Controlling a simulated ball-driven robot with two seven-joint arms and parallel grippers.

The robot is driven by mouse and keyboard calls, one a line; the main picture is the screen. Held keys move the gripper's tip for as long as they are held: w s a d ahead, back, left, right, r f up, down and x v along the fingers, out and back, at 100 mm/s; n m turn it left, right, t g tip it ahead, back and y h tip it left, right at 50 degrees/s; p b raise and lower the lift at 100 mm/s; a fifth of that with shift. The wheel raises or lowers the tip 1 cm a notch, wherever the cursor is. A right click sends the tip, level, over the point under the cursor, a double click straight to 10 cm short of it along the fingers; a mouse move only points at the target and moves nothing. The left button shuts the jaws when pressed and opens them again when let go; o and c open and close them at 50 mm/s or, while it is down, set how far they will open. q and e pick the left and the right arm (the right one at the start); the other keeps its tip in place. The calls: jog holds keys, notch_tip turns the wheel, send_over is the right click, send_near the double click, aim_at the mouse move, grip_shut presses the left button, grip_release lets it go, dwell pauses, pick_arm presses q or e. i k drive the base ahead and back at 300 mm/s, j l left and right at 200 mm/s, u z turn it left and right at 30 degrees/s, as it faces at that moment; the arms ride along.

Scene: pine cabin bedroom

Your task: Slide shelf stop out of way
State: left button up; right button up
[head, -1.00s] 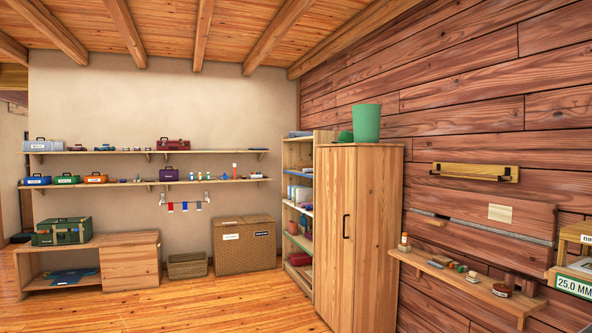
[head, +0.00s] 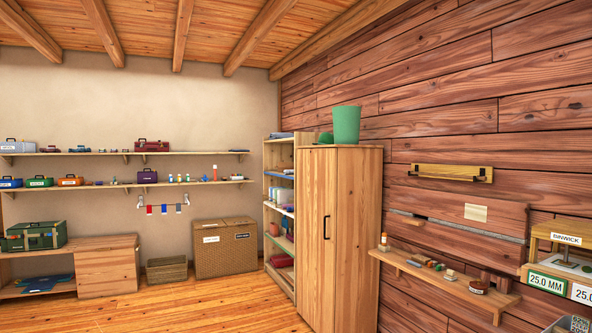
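No part is plainly recognisable as the shelf stop from here. On the plank wall at right, a small pale wooden piece (head: 407,217) sits at the left end of a long grey strip (head: 460,229). The strip runs along a reddish wooden board (head: 435,207) with a blank cream card (head: 475,212) on it. Below it, a narrow wall shelf (head: 448,287) holds small bottles, blocks and a round tin-like item (head: 479,286). Above it is a yellowish wooden rail (head: 451,172) with a dark bar. Neither of my grippers is in view.
A tall wooden cabinet (head: 340,235) with a green bucket (head: 346,126) on top stands left of the wall shelf. A wooden stand labelled BINWICK (head: 565,239) is at the right edge. Open floor (head: 215,308) lies at left, before a wicker chest (head: 225,249).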

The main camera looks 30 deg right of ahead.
aim_at(281, 166)
jog(key=i+l+z, duration=0.15)
jog(key=i, duration=3.55)
jog(key=i+z, duration=0.25)
jog(key=i, duration=0.25)
jog(key=i+z, duration=0.2)
jog(key=i, duration=0.3)
jog(key=i+j+z, duration=0.25)
jog(key=i, duration=0.2)
jog(key=i+j+z, duration=0.1)
jog(key=i+z, duration=0.15)
jog(key=i, duration=0.25)
jog(key=i+l, duration=0.1)
jog(key=i, duration=0.75)
jog(key=i+u, duration=0.1)
jog(key=i, duration=0.8)
jog(key=i+z, duration=0.2)
jog(key=i, duration=0.35)
jog(key=i+j+z, duration=0.2)
jog(key=i, duration=0.35)
